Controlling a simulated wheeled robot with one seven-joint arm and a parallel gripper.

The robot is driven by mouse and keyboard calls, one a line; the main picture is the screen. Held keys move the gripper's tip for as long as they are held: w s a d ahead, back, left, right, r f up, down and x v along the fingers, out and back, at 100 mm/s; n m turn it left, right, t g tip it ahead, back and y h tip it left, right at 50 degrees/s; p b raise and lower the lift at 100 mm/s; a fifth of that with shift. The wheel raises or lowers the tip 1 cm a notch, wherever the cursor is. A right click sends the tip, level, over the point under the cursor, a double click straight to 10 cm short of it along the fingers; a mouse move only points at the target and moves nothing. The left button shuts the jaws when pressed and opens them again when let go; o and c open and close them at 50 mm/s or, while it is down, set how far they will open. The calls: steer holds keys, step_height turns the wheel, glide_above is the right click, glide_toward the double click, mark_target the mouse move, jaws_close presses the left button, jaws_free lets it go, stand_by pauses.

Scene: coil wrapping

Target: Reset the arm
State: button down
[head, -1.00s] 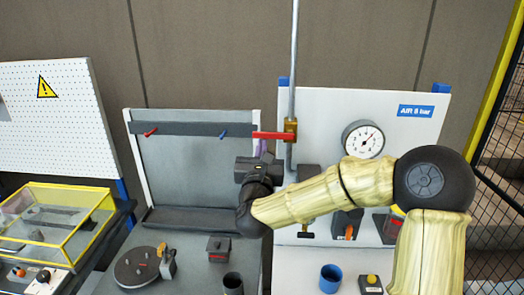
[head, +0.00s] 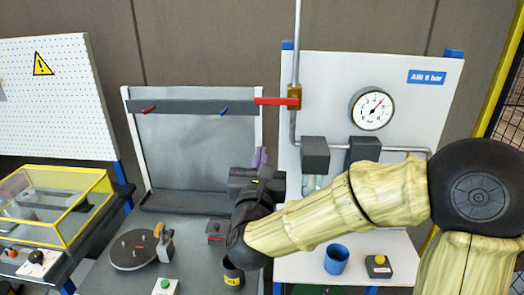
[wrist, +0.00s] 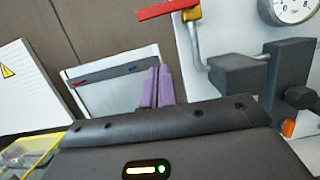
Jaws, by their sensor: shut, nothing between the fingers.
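My gripper (head: 259,159) is at the end of my arm, in the middle of the head view, in front of the grey back panel's right edge. Its two purple fingers point up and away from me, side by side and touching, with nothing between them. In the wrist view the shut purple fingers (wrist: 158,88) stand over the dark gripper body. My dark wrist hides part of the bench below it.
A red valve handle (head: 277,101) on a pipe is above the gripper. A gauge (head: 371,109) is to the right. A yellow-framed case (head: 60,205) stands left.

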steer(key=shift+s, duration=0.2)
steer(key=shift+w+f, duration=0.1)
step_height(320, 180, down, 17)
steer(key=d+n+g+y, duration=0.35)
steer(key=n+g, duration=0.55)
steer(key=n, duration=1.4)
steer(key=s+d+f+n+g+h, duration=0.1)
steer(key=s+d+f+n+g, duration=0.3)
steer(key=s+d+n, duration=0.3)
steer(key=s+d+f+n+g+h, duration=0.1)
steer(key=s+d+f+n+g, duration=0.4)
steer(key=s+d, duration=0.3)
steer(key=shift+s+n+h, duration=0.35)
steer(key=shift+s+n, duration=0.25)
steer(key=shift+n, duration=0.3)
